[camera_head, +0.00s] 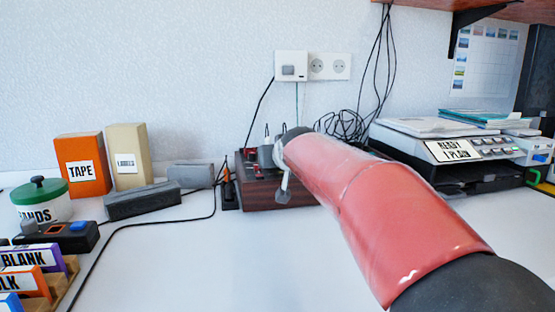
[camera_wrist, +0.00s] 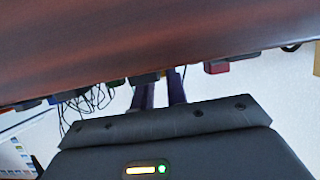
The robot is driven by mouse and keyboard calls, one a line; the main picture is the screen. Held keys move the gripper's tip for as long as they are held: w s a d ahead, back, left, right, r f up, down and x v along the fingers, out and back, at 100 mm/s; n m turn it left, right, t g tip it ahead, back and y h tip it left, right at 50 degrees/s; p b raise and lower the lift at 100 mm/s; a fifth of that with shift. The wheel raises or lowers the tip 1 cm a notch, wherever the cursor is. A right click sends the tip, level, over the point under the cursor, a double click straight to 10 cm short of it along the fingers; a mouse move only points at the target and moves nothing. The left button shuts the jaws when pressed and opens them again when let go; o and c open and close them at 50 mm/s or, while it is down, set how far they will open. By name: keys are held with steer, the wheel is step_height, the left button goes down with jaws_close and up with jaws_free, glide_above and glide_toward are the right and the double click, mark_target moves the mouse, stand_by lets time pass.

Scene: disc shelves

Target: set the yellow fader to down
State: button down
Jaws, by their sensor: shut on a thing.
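A dark red-brown wooden control box (camera_head: 255,197) stands on the table against the wall, partly behind my red arm. Its wooden side also fills the top of the wrist view (camera_wrist: 120,45). My gripper (camera_wrist: 161,80) points at the box's far edge in the wrist view. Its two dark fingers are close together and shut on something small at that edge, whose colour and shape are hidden. Dark controls and a red control (camera_wrist: 216,67) jut past the edge beside the fingers. I cannot make out the yellow fader in either view.
An orange tape box (camera_head: 82,165), a tan box (camera_head: 128,156) and grey blocks stand left of the control box. A printer (camera_head: 450,165) stands at the right. Loose cables (camera_head: 345,127) hang behind.

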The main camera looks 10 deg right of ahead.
mark_target(280, 171)
steer(key=s+b, duration=0.2)
steer(key=s, duration=0.1)
steer(key=shift+s, duration=0.2)
steer(key=c, duration=1.4)
jaws_free()
steer(key=v, duration=0.7)
steer(key=shift+s+r, duration=0.2)
steer(key=shift+s, duration=0.1)
